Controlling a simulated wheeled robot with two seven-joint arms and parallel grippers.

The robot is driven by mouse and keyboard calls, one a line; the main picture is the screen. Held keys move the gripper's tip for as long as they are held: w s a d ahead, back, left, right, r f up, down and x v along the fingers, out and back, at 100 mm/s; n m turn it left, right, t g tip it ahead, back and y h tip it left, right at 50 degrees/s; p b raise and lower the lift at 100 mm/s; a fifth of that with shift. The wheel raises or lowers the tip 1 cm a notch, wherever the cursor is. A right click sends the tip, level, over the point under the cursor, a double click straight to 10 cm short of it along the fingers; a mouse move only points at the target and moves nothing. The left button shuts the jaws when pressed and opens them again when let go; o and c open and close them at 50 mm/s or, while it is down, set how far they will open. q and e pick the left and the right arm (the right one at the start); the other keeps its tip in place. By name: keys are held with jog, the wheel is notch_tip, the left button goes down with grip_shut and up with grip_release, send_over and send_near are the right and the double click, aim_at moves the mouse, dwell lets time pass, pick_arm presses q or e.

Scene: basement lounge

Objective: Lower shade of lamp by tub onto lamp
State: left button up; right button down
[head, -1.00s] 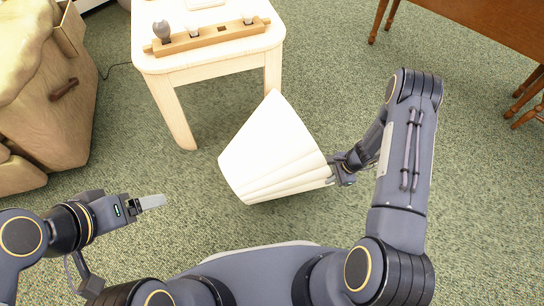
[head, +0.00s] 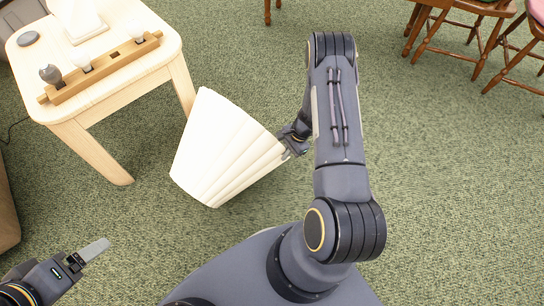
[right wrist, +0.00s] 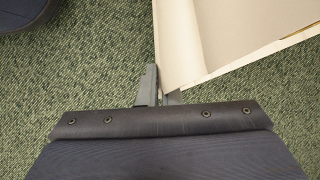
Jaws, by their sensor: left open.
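A cream pleated lampshade (head: 225,150) is held tilted on its side above the carpet, to the right of a light wood table. My right gripper (head: 291,143) is shut on the shade's rim; in the right wrist view its fingers (right wrist: 158,88) pinch the edge of the shade (right wrist: 225,35), whose inside shows. My left gripper (head: 88,256) is open and empty at the lower left, apart from the shade. I cannot make out the lamp for certain, and no tub is in view.
The light wood table (head: 110,100) holds a wooden bar (head: 105,68) with several bulbs, a grey disc (head: 28,38) and a white object (head: 78,18) cut by the top edge. Wooden chairs (head: 450,35) stand at the upper right. Open carpet lies between.

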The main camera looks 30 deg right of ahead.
jog(key=s+d, duration=0.2)
jog(key=d, duration=1)
jog(key=shift+s, duration=0.3)
jog(key=shift+w, duration=0.1)
